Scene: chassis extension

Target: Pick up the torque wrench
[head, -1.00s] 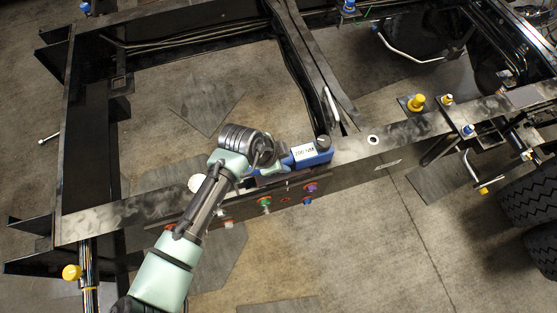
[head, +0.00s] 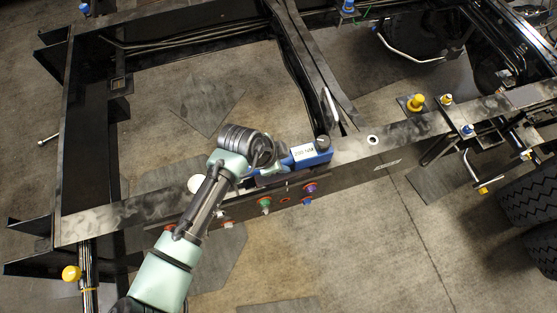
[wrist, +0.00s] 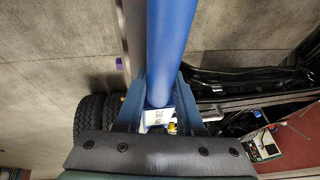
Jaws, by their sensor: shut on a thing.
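The torque wrench (head: 322,156) is blue, with a white label marked 200 NM. In the head view it lies along the top of the near chassis rail (head: 390,137), its right end beside the crossing beam. In the wrist view its blue shaft (wrist: 172,40) runs up between my fingers, with the label lower down. My gripper (wrist: 159,88) is shut on the wrench, one finger on each side. In the head view my wrist and hand hide the wrench's left part. I cannot tell whether the wrench touches the rail.
Coloured fittings (head: 265,203) stick out of the rail's near side below my gripper. A yellow-capped bolt (head: 417,102) and a blue-capped bolt (head: 468,130) stand to the right. Tyres (head: 532,195) are at the far right. The frame bay behind the rail is open to the floor.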

